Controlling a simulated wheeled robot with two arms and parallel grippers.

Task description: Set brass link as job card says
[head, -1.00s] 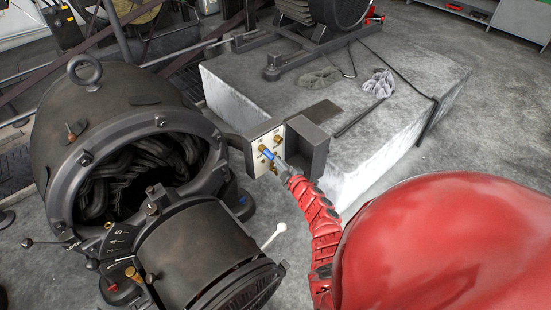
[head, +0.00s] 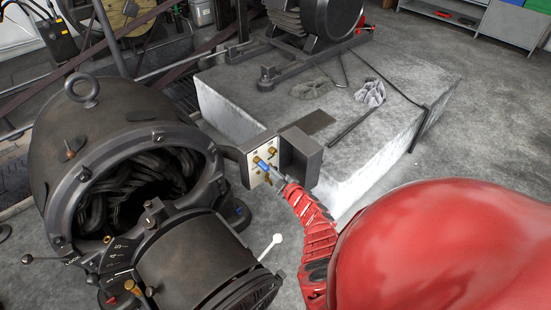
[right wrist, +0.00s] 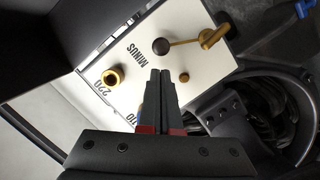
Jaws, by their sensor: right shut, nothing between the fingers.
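A white terminal panel (head: 251,172) stands in an open dark box beside the dynamo; it fills the top of the right wrist view (right wrist: 140,30). A brass post (right wrist: 113,77) stands by the mark 220. A small brass stud (right wrist: 184,77) sits right of the fingers. My right gripper (right wrist: 160,75) is shut and empty in front of the panel, partly hiding the 110 mark; it also shows in the head view (head: 267,168). I see no readable job card.
The black dynamo (head: 100,110) has an open round end with coils inside. A dark cylinder (head: 195,255) with a white-tipped lever (head: 275,240) is in front. The box's open lid (head: 303,155) is right of the panel. A concrete plinth (head: 235,105) bears another machine and rags (head: 369,93).

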